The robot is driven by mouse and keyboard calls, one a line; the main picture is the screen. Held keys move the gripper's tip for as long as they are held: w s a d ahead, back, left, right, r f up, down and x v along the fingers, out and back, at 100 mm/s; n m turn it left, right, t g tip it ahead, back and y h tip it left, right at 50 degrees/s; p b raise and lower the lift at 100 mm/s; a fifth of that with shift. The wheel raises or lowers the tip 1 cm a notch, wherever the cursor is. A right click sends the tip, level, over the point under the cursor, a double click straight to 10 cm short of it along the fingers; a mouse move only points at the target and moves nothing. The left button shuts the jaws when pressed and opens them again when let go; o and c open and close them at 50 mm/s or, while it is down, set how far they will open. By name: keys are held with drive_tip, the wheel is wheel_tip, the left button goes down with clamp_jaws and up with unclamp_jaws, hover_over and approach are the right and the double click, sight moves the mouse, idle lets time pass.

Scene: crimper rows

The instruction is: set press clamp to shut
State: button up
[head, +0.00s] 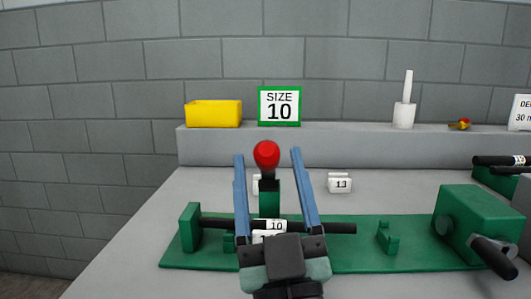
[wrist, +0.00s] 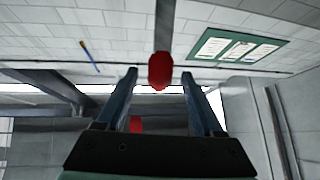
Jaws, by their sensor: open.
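The press clamp is a green bench fixture (head: 370,258) with a green post and a lever topped by a red ball knob (head: 267,154). The lever looks upright in the head view; its lower part is partly hidden by my gripper. My gripper (head: 268,155) is open, its two blue fingers pointing up and away, one on each side of the knob in the picture. In the wrist view, the red knob (wrist: 160,70) appears between the fingertips with gaps on both sides. I cannot tell its exact depth relative to the tips.
A dark rod with a "10" label (head: 275,225) lies across the fixture behind my gripper. A green block (head: 480,225) stands at its right end. A yellow bin (head: 213,113), a "SIZE 10" sign (head: 279,106) and a white peg (head: 404,115) stand on the back ledge.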

drive_tip(key=shift+v, duration=1.05)
